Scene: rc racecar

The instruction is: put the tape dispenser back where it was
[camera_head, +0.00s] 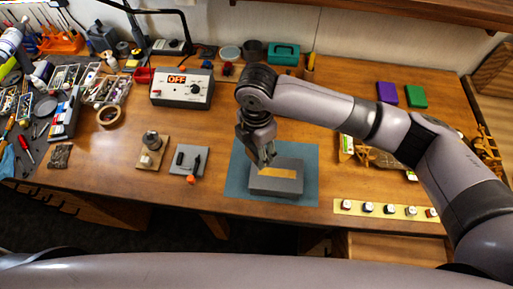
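I cannot pick out the tape dispenser with certainty. A tan roll of tape (110,115) lies on the left part of the workbench. A small black and orange item (193,168) sits on a grey square plate left of the blue mat. My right gripper (267,160) points down over the blue mat (236,178), at the far-left edge of a dark grey block (275,187) with an orange-tan strip on its top. Its fingertips are small, and I cannot tell whether they touch the block or hold anything. My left gripper is not in view.
A control box (182,88) reading OFF stands behind the mat. A base with metal parts (152,150) stands left of the grey plate. A strip with several white-topped knobs (387,209) lies at the front right. Tools crowd the left end. Bare wood shows around the mat.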

